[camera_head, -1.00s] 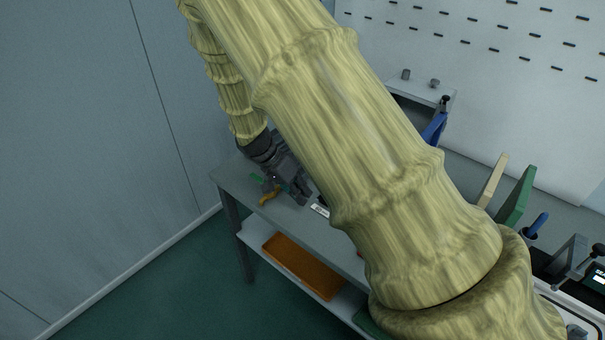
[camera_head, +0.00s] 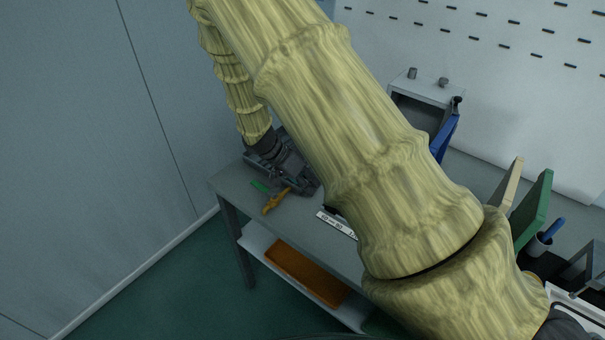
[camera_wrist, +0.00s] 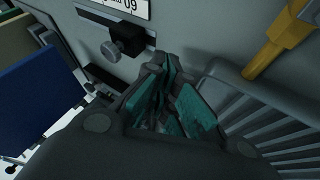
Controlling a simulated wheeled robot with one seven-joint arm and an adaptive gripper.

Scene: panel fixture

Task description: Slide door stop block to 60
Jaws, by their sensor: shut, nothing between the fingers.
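My gripper (camera_wrist: 168,95) is shut and empty, its teal finger pads together in the wrist view. A white scale strip (camera_wrist: 132,8) with an upside-down 60 lies just beyond the knob. In the head view the scale strip (camera_head: 335,224) shows partly from behind my arm. My gripper (camera_head: 300,185) is over the bench's left end there, its tips hard to make out.
A yellow-handled tool (camera_head: 275,201) and a green one (camera_head: 260,187) lie on the grey bench (camera_head: 232,180). A grey slatted piece (camera_wrist: 255,112) is right of the gripper. Blue and green panels stand upright on the right. My arm hides the bench middle.

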